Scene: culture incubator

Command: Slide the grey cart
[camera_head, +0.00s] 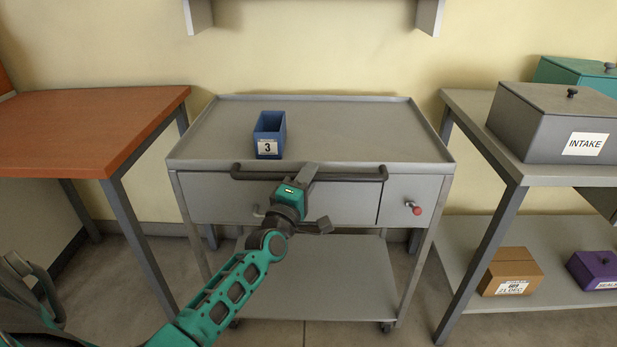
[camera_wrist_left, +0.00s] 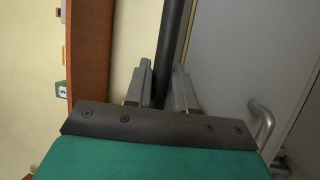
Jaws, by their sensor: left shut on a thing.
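The grey cart (camera_head: 340,128) stands against the wall in the middle of the head view, between a wooden table and a grey bench. A dark handle bar (camera_head: 345,177) runs along its front top edge. My left gripper (camera_head: 306,175) is shut on this handle, left of its middle. In the left wrist view the dark bar (camera_wrist_left: 175,45) lies between the two fingers (camera_wrist_left: 160,88). A blue bin labelled 3 (camera_head: 269,135) stands on the cart top, left of centre. The cart has a drawer front, a red-tipped knob (camera_head: 413,208) and a lower shelf (camera_head: 325,275). My right gripper is not in view.
A red-brown table (camera_head: 80,125) stands left of the cart. On the right, a grey bench (camera_head: 470,110) carries a grey INTAKE box (camera_head: 555,125) and a teal box (camera_head: 575,72). Its lower shelf holds an orange-brown box (camera_head: 512,270) and a purple box (camera_head: 593,268). Gaps flank the cart.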

